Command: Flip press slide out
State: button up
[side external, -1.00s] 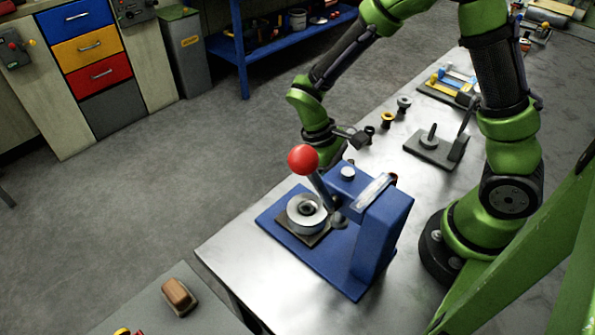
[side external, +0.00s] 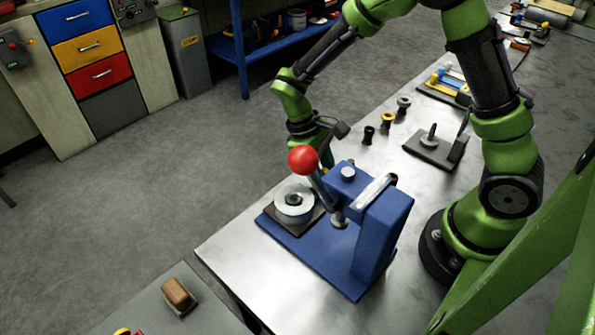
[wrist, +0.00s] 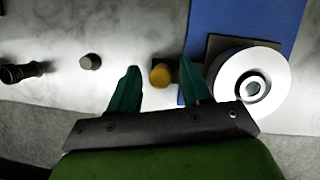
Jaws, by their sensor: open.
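The blue press (side external: 380,232) stands on the steel bench, with a lever ending in a red ball (side external: 302,160) that leans up over the base. A silver-white spool (side external: 294,205) lies flat on a dark slide plate (side external: 304,228) at the front of the press base, clear of the press head. In the wrist view, the spool (wrist: 236,72) and the plate (wrist: 215,45) are right of my gripper (wrist: 159,66). The gripper is open and empty, with its right finger close to the plate's edge; contact cannot be told. In the side view the red ball and lever partly hide the gripper.
Small spools, black (side external: 368,136), yellow (side external: 387,121) and grey (side external: 403,106), stand behind the press. A grey fixture plate (side external: 424,149) with a peg is to their right. A brown block (side external: 179,295) lies on a lower table at front left.

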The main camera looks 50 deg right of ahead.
jog(key=shift+r, duration=0.1)
jog(key=v, duration=1.6)
jog(key=shift+w+r, duration=0.25)
jog(key=shift+r, duration=0.05)
jog(key=s+d+r+m+t+y, duration=0.1)
jog(key=s+d+r+m+t, duration=0.1)
jog(key=s+t, duration=0.3)
jog(key=s+d+r+m+t+y, duration=0.1)
jog(key=s+r+m+t+y, duration=0.1)
jog(key=s+m+t, duration=0.3)
jog(key=shift+s+d+r+t, duration=0.4)
jog(key=shift+s+r+t, duration=0.4)
jog(key=shift+s, duration=1.35)
jog(key=shift+r, duration=0.1)
